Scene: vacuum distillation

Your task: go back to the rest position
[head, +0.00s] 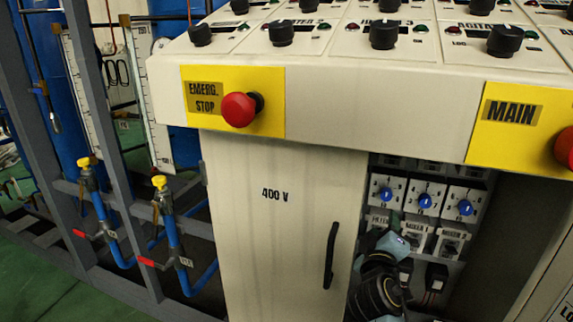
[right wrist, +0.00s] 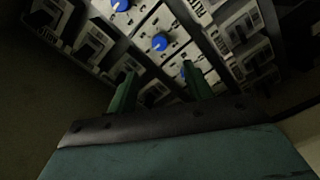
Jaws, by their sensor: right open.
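My right gripper (head: 396,224) reaches up from the bottom of the head view into the open compartment of the control cabinet. In the right wrist view its two green fingers (right wrist: 160,88) stand apart with nothing between them. They point at the panel of switches with blue knobs (right wrist: 160,41). In the head view the blue knobs (head: 425,200) sit in a row just above and right of the fingertips. I cannot tell whether the fingers touch the panel. My left gripper is not in view.
The cabinet's "400 V" door (head: 265,225) with a black handle (head: 331,256) is beside my right arm. Above, the console overhangs with a red emergency stop button (head: 239,109) and a yellow MAIN plate (head: 509,113). Blue pipes with yellow-topped valves (head: 160,183) stand at left.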

